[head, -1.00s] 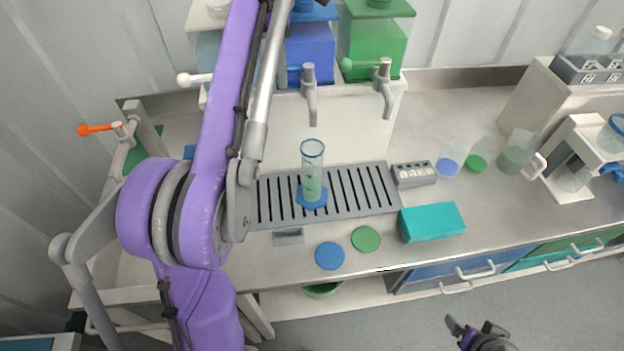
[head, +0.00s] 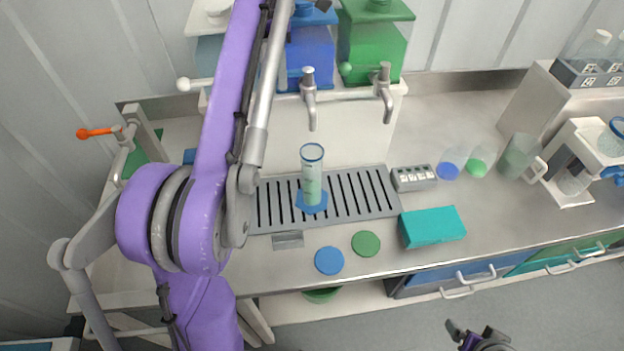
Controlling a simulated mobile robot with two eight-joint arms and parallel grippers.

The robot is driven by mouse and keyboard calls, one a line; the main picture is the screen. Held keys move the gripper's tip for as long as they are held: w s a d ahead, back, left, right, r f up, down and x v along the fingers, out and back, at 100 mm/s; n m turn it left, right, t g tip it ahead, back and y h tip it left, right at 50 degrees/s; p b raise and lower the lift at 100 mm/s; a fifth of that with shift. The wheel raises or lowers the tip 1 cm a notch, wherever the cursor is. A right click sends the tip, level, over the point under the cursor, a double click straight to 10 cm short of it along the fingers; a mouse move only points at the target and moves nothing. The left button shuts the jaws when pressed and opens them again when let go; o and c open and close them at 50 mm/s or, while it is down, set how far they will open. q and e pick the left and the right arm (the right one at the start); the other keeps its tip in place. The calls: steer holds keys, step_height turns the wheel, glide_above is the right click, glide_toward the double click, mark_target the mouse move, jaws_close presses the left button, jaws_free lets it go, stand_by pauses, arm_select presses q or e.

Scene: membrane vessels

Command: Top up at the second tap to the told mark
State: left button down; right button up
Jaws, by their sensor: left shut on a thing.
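A clear measuring cylinder (head: 312,165) with a blue rim and blue foot stands on the slotted drip tray (head: 375,205). Pale greenish liquid fills its lower part; I cannot read the marks. The blue tank's tap (head: 310,98) has its spout above and slightly behind the cylinder. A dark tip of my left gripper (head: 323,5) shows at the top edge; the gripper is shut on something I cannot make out. My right gripper (head: 475,336), at the bottom edge over the floor, looks open and empty.
The green tank's tap (head: 384,92) is to the right; a white lever (head: 190,84) is at left. A label box (head: 413,177), teal block (head: 432,226), blue disc (head: 329,260) and green disc (head: 366,243) lie around the tray. Several vessels stand at right.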

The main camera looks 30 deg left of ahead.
arm_select(q)
steer(key=d+n, duration=0.1)
steer(key=n, duration=0.2)
steer(key=s+d+n, duration=0.1)
steer(key=n, duration=0.2)
steer(key=d+n, duration=0.1)
steer(key=n, duration=0.2)
steer(key=shift+s+d+p, duration=0.3)
steer(key=shift+s+p, duration=0.05)
steer(key=shift+s, duration=0.05)
stand_by(6.7)
